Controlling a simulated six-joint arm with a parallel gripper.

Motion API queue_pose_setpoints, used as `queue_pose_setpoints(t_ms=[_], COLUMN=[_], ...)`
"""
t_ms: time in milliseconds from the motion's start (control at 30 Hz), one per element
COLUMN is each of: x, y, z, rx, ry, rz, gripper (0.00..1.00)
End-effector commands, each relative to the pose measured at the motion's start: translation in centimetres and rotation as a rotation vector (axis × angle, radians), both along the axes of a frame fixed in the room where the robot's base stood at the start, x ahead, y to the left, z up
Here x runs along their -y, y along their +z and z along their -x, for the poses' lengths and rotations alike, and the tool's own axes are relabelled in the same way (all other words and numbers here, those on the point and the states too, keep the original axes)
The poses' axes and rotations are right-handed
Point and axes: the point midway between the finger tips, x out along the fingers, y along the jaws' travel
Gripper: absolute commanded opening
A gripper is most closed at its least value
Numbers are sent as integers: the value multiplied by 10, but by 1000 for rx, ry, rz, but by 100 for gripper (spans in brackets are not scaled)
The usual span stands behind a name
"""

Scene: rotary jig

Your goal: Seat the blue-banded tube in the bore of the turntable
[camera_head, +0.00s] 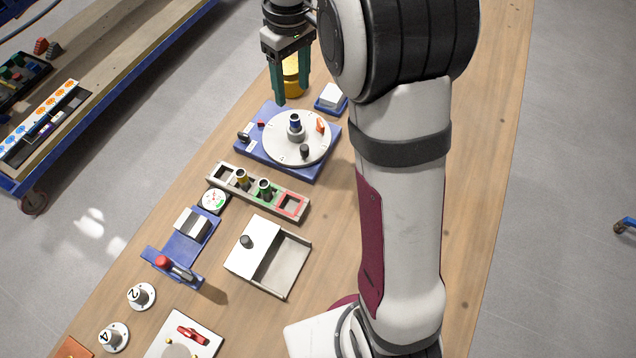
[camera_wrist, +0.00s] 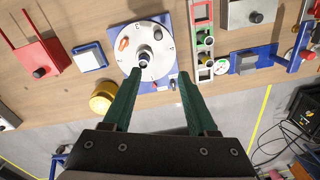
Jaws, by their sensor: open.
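The turntable (camera_head: 283,147) is a pale disc on a blue base, with an orange piece and a dark knob on it. The blue-banded tube (camera_head: 295,121) stands upright at the raised grey hub in the disc's middle. How deep it sits in the bore cannot be told. The tube also shows in the wrist view (camera_wrist: 144,63), on the turntable (camera_wrist: 158,48). My gripper (camera_head: 292,97) is open and empty, its green fingers pointing down beyond the turntable's far side. In the wrist view my gripper (camera_wrist: 162,75) has its fingers wide apart, with the tube not between them.
A rack (camera_head: 222,173) holds a yellow-banded tube (camera_head: 242,177) and a green-banded tube (camera_head: 264,188). A yellow cylinder (camera_head: 292,80) stands behind my gripper. A white block on a blue base (camera_head: 331,98) sits right of it. An open box (camera_head: 287,268) is nearer.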

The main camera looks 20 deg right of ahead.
Motion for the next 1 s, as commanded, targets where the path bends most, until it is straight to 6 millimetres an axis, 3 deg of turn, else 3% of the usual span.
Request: queue_pose_setpoints(t_ms=[33,100,200,300,400,500,1000], x=[-7,-17,-31,-40,-44,-46,-45], y=[17,30,28,10,-5,-11,-11], z=[36,96,181,246,281,291,291], rx=[1,-13,-41,-73,-95,-105,-105], ry=[-107,-302,-574,-790,-914,-956,-955], rz=[-15,-42,-76,-98,-108,-110,-109], gripper=[58,58,58,58,58,58,58])
